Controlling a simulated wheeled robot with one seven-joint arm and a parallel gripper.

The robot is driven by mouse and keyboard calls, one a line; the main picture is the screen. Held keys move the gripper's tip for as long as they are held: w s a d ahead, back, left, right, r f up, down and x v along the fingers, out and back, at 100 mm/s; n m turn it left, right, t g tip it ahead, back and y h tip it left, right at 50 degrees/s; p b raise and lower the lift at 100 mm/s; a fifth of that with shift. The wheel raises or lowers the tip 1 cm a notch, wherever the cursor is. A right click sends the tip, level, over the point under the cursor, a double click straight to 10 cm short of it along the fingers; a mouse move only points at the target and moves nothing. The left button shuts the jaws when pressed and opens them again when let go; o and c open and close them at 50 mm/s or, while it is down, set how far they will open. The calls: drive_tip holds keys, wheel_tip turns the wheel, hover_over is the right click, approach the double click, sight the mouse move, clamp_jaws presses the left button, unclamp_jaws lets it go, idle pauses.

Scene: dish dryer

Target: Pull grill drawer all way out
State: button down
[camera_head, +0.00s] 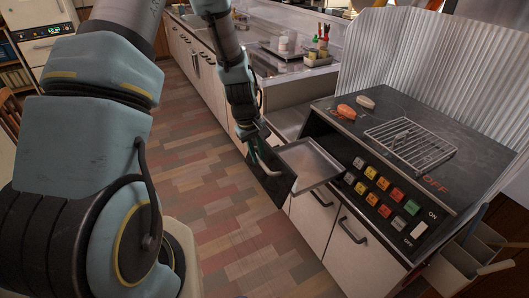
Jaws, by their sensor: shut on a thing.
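The grill drawer (310,165) juts out from the left end of the black grill unit (325,112). It has a shallow grey metal tray and a dark front panel (268,182) that faces left. My gripper (257,150) is at this front panel, shut on the drawer's pale handle (253,156). The fingers are small in the picture and partly hidden by my wrist. The tray looks empty. Its inner end meets the unit's side, and I cannot tell how much of it is still inside.
A wire rack (410,143), an orange piece of food (346,111) and a pale one (366,102) lie on the grill top. Coloured buttons (383,184) line its front. White cabinets (315,217) stand below. The tiled floor (215,190) to the left is clear.

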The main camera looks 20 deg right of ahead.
drive_tip(key=shift+a, duration=0.2)
drive_tip(key=c, duration=0.8)
unclamp_jaws()
drive_tip(key=shift+c, duration=0.2)
drive_tip(key=shift+r, duration=0.15)
wheel_tip(320, 180, up, 10)
drive_tip(key=a+b, duration=0.1)
drive_tip(key=a, duration=0.1)
drive_tip(key=shift+s+r+b, duration=0.15)
drive_tip(key=shift+s+b, duration=0.05)
drive_tip(key=shift+b, duration=0.15)
drive_tip(key=s+a+r+m, duration=0.1)
drive_tip(key=s+a+r, duration=0.1)
drive_tip(key=a, duration=0.5)
drive_tip(key=s+a+r+m+y, duration=0.1)
drive_tip(key=s+a+r, duration=0.1)
drive_tip(key=a, duration=0.5)
drive_tip(key=s+a+r+m+t+y, duration=0.1)
drive_tip(key=s+a+r, duration=0.1)
drive_tip(key=s+a, duration=0.2)
drive_tip(key=a, duration=0.3)
drive_tip(key=shift+s+a+r, duration=0.2)
drive_tip(key=shift+s+a, duration=0.15)
drive_tip(key=shift+a, duration=0.05)
